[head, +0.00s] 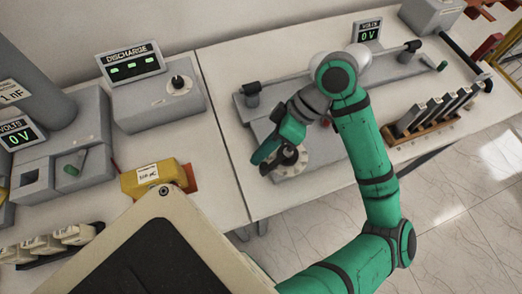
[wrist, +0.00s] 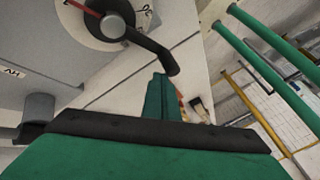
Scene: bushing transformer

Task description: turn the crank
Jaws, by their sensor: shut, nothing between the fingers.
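The crank (wrist: 150,44) is a dark bent handle on a round grey hub in the wrist view. Its hub sits on a pale dial with a red mark, on the face of a grey unit. In the head view the dial and hub (head: 289,160) show at the front of the grey unit, partly hidden by my gripper. My gripper (wrist: 160,92) is shut and empty. Its green fingertips are close to the free end of the crank handle in the wrist view; I cannot tell whether they touch. In the head view my gripper (head: 262,152) is just left of the hub.
A discharge box (head: 133,62) with a knob stands at the left. A yellow labelled block (head: 150,180) lies nearer. A rack of upright grey pieces (head: 430,125) is at the right. The white table (head: 232,190) is clear left of the crank.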

